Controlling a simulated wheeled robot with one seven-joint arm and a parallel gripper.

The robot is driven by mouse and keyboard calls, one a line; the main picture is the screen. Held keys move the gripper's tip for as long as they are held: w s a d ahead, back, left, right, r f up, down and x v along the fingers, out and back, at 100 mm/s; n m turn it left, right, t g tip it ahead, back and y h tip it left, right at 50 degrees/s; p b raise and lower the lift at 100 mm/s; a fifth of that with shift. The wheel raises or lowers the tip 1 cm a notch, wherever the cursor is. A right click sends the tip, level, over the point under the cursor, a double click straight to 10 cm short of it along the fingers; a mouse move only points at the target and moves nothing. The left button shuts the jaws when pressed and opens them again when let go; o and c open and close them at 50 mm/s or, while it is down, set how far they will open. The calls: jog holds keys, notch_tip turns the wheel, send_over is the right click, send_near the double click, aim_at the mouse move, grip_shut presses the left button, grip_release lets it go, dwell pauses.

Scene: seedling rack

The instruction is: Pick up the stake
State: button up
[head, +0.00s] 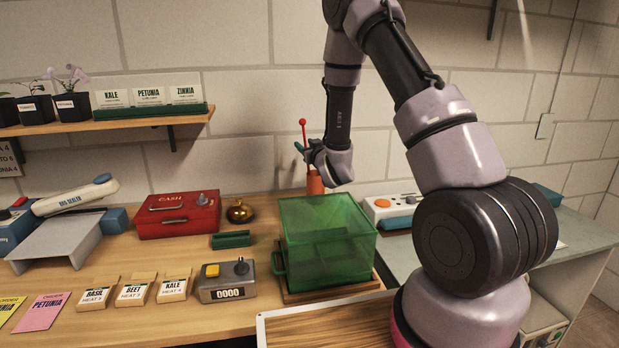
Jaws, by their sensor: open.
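A thin red stake (304,133) with a round red knob on top rises behind the green clear box, at the back of the bench. Its lower part is hidden by my gripper. An orange pot-like holder (315,185) shows just below, and the stake seems to stand in it. My gripper (302,149) is open, with a green fingertip beside the stake's upper part. I cannot tell whether the fingers touch the stake or are on both sides of it.
The green clear box (328,240) stands in front of the holder. A red cash box (178,215), a brass bell-like object (240,212) and a grey counter device (227,282) are to its left. A white device (391,211) is to the right. A shelf (150,122) juts out upper left.

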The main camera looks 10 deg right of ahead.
jog(key=w, duration=0.3)
jog(key=shift+w+a, duration=0.15)
jog(key=shift+a, duration=0.1)
grip_shut()
dwell(1.2)
